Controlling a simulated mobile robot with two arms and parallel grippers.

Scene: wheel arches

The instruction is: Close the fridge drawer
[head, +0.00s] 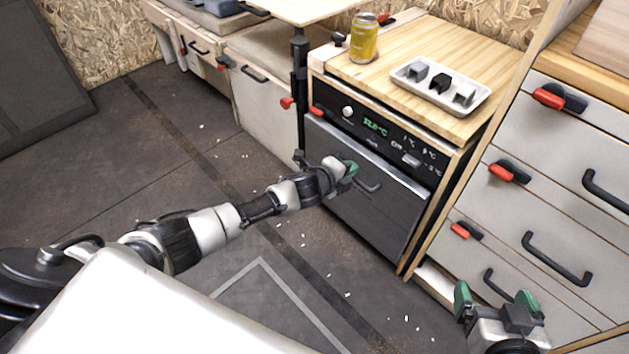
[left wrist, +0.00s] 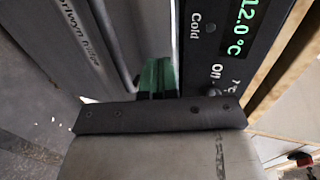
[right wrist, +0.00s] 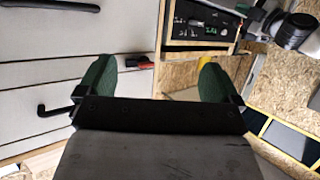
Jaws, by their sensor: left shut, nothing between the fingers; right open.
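The fridge drawer (head: 375,210) has a dark grey front with a light top edge and a dark handle, below a black control panel (head: 390,145) with a green temperature display. Its lettered front also shows in the left wrist view (left wrist: 95,45). My left gripper (head: 350,169) is shut and empty, with its green fingertips at the drawer's upper edge, by the handle. In the left wrist view the fingertips (left wrist: 157,77) lie between drawer front and panel; contact is unclear. My right gripper (head: 497,295) is open and empty in front of the cabinet drawers; its fingers show in the right wrist view (right wrist: 155,80).
A wooden counter (head: 455,50) above the fridge holds a yellow can (head: 364,40) and a white tray (head: 415,83) with several small blocks. White drawers (head: 540,200) with dark handles and red latches stand at right. The dark floor (head: 180,150) at left is open.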

